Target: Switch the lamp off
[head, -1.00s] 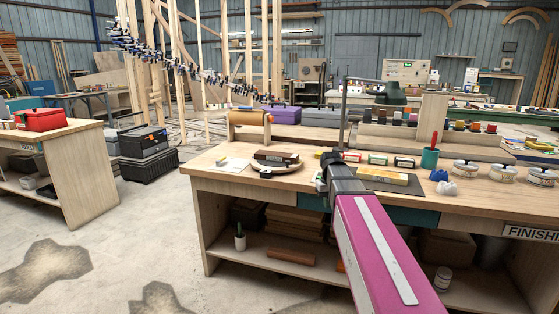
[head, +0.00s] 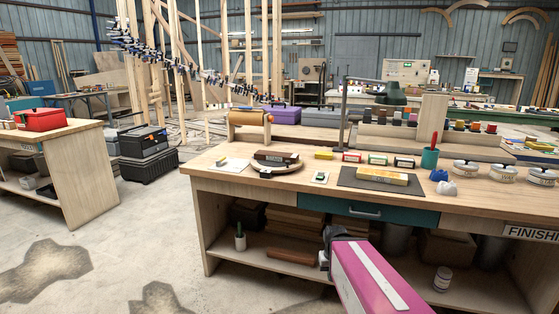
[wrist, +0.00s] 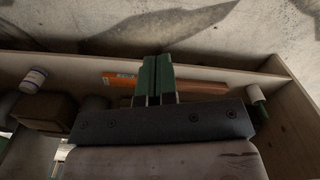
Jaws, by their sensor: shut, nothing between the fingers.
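A lamp (head: 343,115) with a thin dark post stands at the back of the workbench, and its arm reaches right to a dark green head (head: 388,93). I cannot tell whether it is lit. A small white plate with a green piece (head: 320,177), perhaps a switch, lies on the bench top left of the dark mat. My gripper (head: 323,260) is low in front of the bench, below the top and by the lower shelf, apart from the lamp and the plate. In the wrist view its green fingers (wrist: 154,78) are together and empty.
The workbench (head: 225,183) has a teal drawer (head: 365,212) with a handle under its front edge. The lower shelf (head: 270,262) holds boxes, an orange-brown bar (wrist: 190,82) and a white jar (head: 442,279). A sharpening stone (head: 383,175) lies on the mat. Floor at left is open.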

